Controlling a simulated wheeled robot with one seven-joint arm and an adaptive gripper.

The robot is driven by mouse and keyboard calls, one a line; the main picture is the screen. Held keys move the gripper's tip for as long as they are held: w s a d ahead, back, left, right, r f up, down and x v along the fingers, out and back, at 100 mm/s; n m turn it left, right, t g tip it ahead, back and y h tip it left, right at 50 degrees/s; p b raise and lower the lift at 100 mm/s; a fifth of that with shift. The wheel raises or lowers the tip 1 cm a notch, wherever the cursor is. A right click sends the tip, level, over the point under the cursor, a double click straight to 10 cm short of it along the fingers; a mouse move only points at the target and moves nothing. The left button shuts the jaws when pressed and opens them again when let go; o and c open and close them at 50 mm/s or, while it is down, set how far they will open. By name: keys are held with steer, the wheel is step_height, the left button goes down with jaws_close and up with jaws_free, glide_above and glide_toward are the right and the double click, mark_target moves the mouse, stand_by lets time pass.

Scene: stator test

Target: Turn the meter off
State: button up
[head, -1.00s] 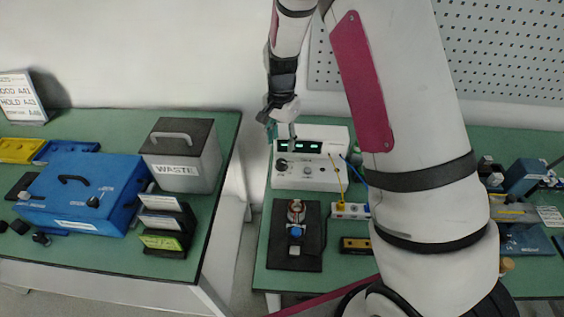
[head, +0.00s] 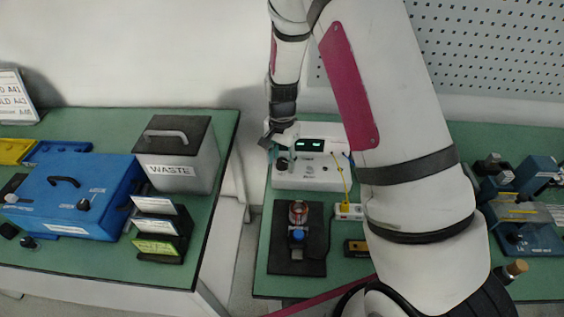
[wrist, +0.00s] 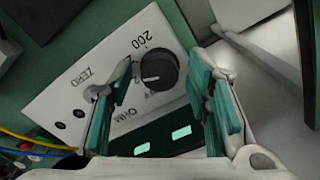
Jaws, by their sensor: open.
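The meter (head: 318,178) is a white box with lit green displays, on the green bench in the head view. The wrist view shows its panel (wrist: 98,62) tilted, with a round black knob (wrist: 158,72), a "200" mark, an "OHM" label, a "ZERO" control (wrist: 95,92) and lit displays (wrist: 160,140). My gripper (head: 277,147) is at the meter's left front. In the wrist view my gripper (wrist: 168,78) is open, its teal pads on either side of the knob, with gaps visible. Whether the tips reach the knob's depth is unclear.
A yellow lead (head: 342,178) runs down from the meter to a small socket block. A black fixture (head: 283,262) with a copper ring stands in front. My arm hides the bench's middle. The waste bin (head: 180,157) and blue box (head: 75,192) are on the left bench.

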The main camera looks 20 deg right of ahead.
mark_target(282, 161)
steer(key=c, duration=0.8)
steer(key=n, duration=0.6)
steer(key=shift+n, duration=0.4)
steer(key=shift+c, duration=0.2)
steer(key=n, duration=0.6)
steer(key=shift+n, duration=0.3)
steer(key=o, duration=0.8)
steer(key=shift+o, duration=0.2)
steer(key=shift+r+p, duration=0.9)
steer(key=shift+r, duration=2.15)
